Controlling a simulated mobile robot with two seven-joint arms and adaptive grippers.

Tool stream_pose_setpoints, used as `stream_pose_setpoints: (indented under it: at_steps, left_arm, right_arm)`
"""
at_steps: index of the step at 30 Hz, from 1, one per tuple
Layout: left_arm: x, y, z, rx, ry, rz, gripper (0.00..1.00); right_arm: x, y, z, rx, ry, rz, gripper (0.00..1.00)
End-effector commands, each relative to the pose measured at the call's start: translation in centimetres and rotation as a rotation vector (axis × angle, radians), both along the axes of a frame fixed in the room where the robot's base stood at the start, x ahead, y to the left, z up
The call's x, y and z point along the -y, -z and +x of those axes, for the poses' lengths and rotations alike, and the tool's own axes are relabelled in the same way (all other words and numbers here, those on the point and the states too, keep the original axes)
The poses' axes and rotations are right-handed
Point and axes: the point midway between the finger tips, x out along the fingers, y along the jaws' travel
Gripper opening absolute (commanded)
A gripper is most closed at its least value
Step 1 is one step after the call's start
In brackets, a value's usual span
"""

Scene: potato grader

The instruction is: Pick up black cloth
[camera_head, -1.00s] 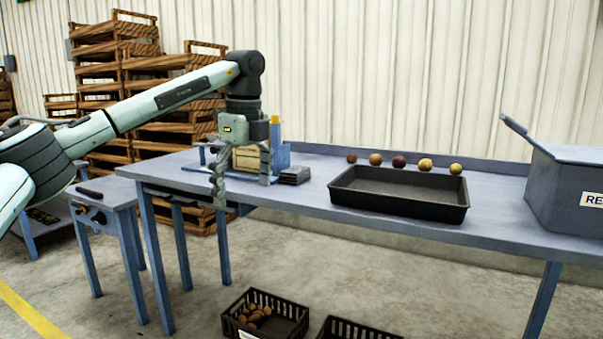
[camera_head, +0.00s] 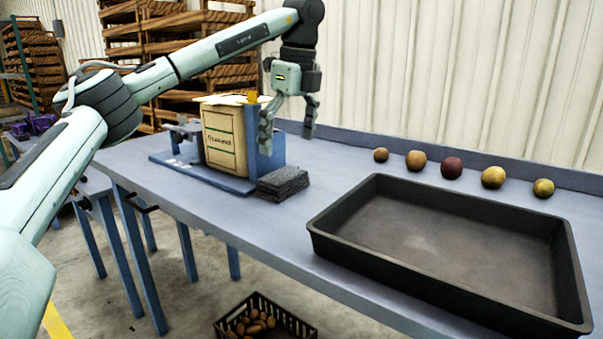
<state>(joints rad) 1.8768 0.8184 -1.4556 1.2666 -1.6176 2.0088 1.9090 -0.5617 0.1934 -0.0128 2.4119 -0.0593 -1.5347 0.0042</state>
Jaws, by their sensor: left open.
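The black cloth (camera_head: 283,184) lies folded in a small dark stack on the blue table (camera_head: 225,225), just right of a blue stand that holds a labelled tan sack. My left gripper (camera_head: 287,143) is open and empty, pointing down above the cloth and a little behind or over it; the exact depth is hard to tell. Its fingers are spread apart and do not appear to touch the cloth. My right gripper is not in view.
A tan sack (camera_head: 224,138) in a blue stand (camera_head: 268,162) is close left of the cloth. A large black tray (camera_head: 335,206) fills the right of the table. Several potatoes (camera_head: 452,168) line the back edge. A crate of potatoes (camera_head: 300,328) is on the floor.

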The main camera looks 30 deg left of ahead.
Motion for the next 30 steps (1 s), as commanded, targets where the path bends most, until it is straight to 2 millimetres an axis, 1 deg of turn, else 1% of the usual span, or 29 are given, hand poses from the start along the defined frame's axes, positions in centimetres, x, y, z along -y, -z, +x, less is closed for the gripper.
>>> stream_pose_setpoints:
  at_steps: [4, 8, 12, 15, 18, 21, 26, 28, 30]
  left_arm:
    - [-0.3, 1.5, 0.0, -0.002, 0.000, 0.001, 1.00]
    - [-0.5, 2.9, 0.0, -0.002, -0.001, 0.000, 1.00]
    - [-1.0, 4.8, 0.0, -0.003, -0.001, 0.001, 1.00]
    - [-1.2, 6.3, 0.0, -0.003, -0.001, 0.000, 1.00]
    - [-1.3, 7.3, 0.0, -0.001, -0.001, 0.000, 1.00]
    - [-1.4, 7.6, 0.0, -0.001, -0.001, 0.000, 1.00]
    - [-1.4, 7.6, 0.0, -0.001, 0.000, 0.000, 1.00]
    - [-1.4, 7.6, 0.0, -0.001, 0.000, 0.000, 0.94]
    - [-1.4, 7.6, 0.0, 0.000, 0.000, 0.000, 0.85]
  right_arm:
    - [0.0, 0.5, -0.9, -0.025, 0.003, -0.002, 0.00]
    - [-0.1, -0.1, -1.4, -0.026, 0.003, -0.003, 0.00]
    - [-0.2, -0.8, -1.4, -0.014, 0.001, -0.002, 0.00]
    - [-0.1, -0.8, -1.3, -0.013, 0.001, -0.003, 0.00]
    - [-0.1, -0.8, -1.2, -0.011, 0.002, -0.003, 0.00]
    - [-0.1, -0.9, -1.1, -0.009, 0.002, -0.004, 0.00]
    - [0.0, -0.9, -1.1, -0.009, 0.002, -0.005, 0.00]
    - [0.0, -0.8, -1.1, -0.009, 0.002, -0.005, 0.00]
    - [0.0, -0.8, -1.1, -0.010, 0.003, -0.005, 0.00]
